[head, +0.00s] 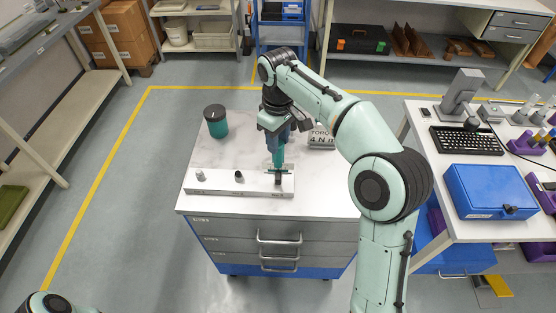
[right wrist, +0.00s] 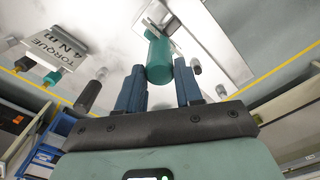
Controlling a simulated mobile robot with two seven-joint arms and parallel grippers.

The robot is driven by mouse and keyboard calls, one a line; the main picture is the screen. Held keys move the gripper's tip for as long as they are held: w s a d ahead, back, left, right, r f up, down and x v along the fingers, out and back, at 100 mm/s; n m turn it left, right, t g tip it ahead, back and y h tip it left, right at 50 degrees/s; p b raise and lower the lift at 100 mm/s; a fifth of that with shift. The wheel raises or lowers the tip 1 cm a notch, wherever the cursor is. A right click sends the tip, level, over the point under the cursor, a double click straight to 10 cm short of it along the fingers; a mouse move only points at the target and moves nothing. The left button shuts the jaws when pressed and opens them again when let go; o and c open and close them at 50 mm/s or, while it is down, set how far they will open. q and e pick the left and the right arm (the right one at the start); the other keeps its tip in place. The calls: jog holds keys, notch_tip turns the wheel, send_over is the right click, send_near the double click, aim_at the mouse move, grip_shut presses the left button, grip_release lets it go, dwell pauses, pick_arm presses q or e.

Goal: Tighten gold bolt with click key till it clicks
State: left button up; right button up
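My right gripper (head: 278,128) points down over the small cabinet. Its two blue fingers (right wrist: 159,88) flank the teal handle of the click key (right wrist: 158,58), and the gripper appears shut on it. In the head view the click key (head: 278,156) stands roughly upright, its lower end at the right end of the white block (head: 222,186). A small cross-shaped dark part shows around its foot. The gold bolt cannot be made out; the tool hides that spot. Two other bolts, a grey one (head: 200,175) and a dark one (head: 239,176), stand on the block. My left gripper is out of view.
A teal canister with a dark lid (head: 216,122) stands at the cabinet top's back left. A torque sign reading 4 N m (head: 321,139) stands right of the gripper. A side table with a blue box (head: 492,190) and a keyboard (head: 466,140) is at the right.

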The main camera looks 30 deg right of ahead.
grip_shut()
jog(key=shift+o, duration=0.3)
grip_release()
grip_shut()
jog(key=shift+f, duration=0.15)
